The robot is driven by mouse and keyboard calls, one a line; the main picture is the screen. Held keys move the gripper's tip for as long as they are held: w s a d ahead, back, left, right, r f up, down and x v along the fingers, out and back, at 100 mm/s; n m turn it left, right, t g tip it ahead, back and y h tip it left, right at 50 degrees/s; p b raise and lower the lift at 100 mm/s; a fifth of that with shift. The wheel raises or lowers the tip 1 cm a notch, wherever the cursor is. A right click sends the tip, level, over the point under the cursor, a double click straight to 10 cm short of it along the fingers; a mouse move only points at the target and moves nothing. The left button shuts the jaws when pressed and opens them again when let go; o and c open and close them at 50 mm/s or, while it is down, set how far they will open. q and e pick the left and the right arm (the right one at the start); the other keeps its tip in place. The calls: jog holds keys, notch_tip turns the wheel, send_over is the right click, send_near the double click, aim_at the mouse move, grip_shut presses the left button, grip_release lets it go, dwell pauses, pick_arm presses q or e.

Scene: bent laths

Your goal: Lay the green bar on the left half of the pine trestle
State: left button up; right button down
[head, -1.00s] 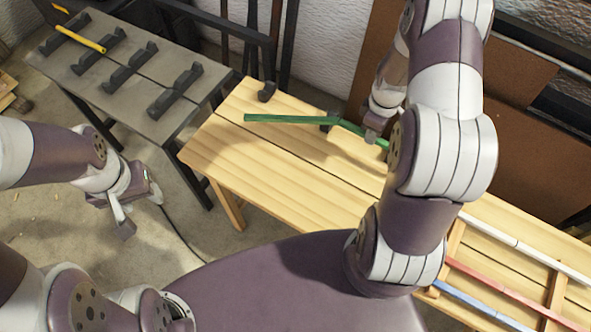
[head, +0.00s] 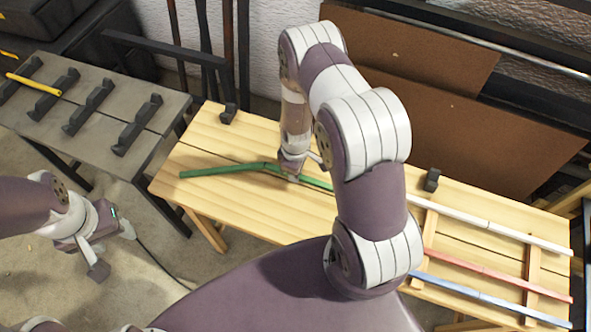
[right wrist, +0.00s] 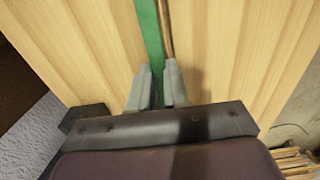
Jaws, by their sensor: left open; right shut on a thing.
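The green bar (head: 222,170) is long, thin and bent near its middle. It lies over the left half of the pine trestle (head: 235,213), slanting across its planks. My right gripper (head: 291,177) is shut on the bar to the right of the bend. In the right wrist view the green bar (right wrist: 148,42) runs away from between the fingers (right wrist: 160,72), above pale boards. The bar looks close to the top, but I cannot tell whether it touches. My arm hides the trestle's middle. My left gripper (head: 113,252) is open and empty, left of the trestle above the floor.
White (head: 500,231), red (head: 490,273) and blue (head: 480,297) bars lie on wooden crosspieces at the trestle's right. Black blocks (head: 228,113) (head: 432,180) stand at its far edge. A grey table (head: 62,130) at left has black holders and a yellow bar (head: 33,84).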

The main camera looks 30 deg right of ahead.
jog(key=shift+f, duration=0.15)
jog(key=c, duration=1.1)
grip_release()
notch_tip(320, 180, up, 11)
jog(key=s+a+r+m, duration=0.2)
jog(key=s+r+m, duration=0.2)
jog(key=r, duration=0.3)
jog(key=s+a+r+m+t, duration=0.1)
jog(key=s+a+r+m, duration=0.2)
jog(key=s+r, duration=0.2)
jog(key=shift+a+r+m, duration=0.15)
jog(key=shift+r+m, duration=0.25)
jog(key=shift+r, duration=1.15)
